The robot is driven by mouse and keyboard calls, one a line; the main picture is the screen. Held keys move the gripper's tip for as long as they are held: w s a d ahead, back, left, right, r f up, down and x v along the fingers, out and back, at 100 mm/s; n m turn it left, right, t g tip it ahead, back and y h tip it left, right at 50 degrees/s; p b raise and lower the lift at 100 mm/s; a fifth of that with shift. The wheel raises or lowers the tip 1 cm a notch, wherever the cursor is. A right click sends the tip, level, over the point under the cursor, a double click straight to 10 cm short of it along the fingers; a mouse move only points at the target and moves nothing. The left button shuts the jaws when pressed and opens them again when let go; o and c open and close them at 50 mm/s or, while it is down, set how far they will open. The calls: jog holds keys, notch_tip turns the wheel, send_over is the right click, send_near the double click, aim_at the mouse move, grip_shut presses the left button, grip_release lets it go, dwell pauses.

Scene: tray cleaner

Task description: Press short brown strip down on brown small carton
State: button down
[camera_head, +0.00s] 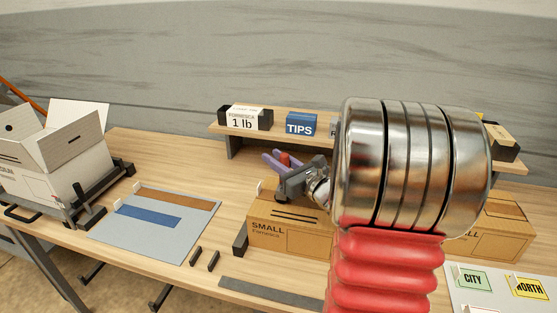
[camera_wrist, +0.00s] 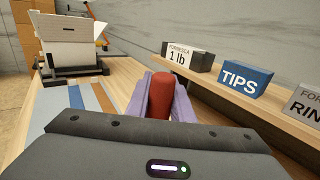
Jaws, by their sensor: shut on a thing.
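The brown small carton (camera_head: 285,230), marked "SMALL", stands on the table in the head view, partly behind my arm. My gripper (camera_head: 276,160) is above and behind its top edge, with purple fingers shut on a red rounded thing (camera_head: 286,158). In the wrist view the red thing (camera_wrist: 160,96) stands between the fingers. A brown strip (camera_head: 172,197) lies beside a blue strip (camera_head: 148,216) on a grey mat (camera_head: 112,229). I cannot tell if it is the short one. Most of the carton's top is hidden, so I cannot see whether a strip lies there.
A white open box (camera_head: 70,170) sits in a black frame at the left. A shelf (camera_head: 255,129) behind holds a "1 lb" block (camera_head: 243,119) and a blue "TIPS" block (camera_head: 300,124). Another carton (camera_head: 507,233) and label cards (camera_head: 471,281) are at the right.

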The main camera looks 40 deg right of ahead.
jog(key=shift+w+a+f, duration=0.2)
jog(key=shift+w+a, duration=0.45)
jog(key=shift+w, duration=0.05)
jog(key=shift+w+a, duration=0.1)
jog(key=shift+w+a+r, duration=0.1)
jog(key=shift+w+a, duration=0.35)
jog(key=shift+w, duration=0.15)
jog(key=shift+w+a, duration=0.4)
jog(key=shift+w, duration=0.3)
jog(key=shift+w+a+r, duration=0.1)
jog(key=shift+w, duration=0.1)
jog(key=shift+r, duration=0.1)
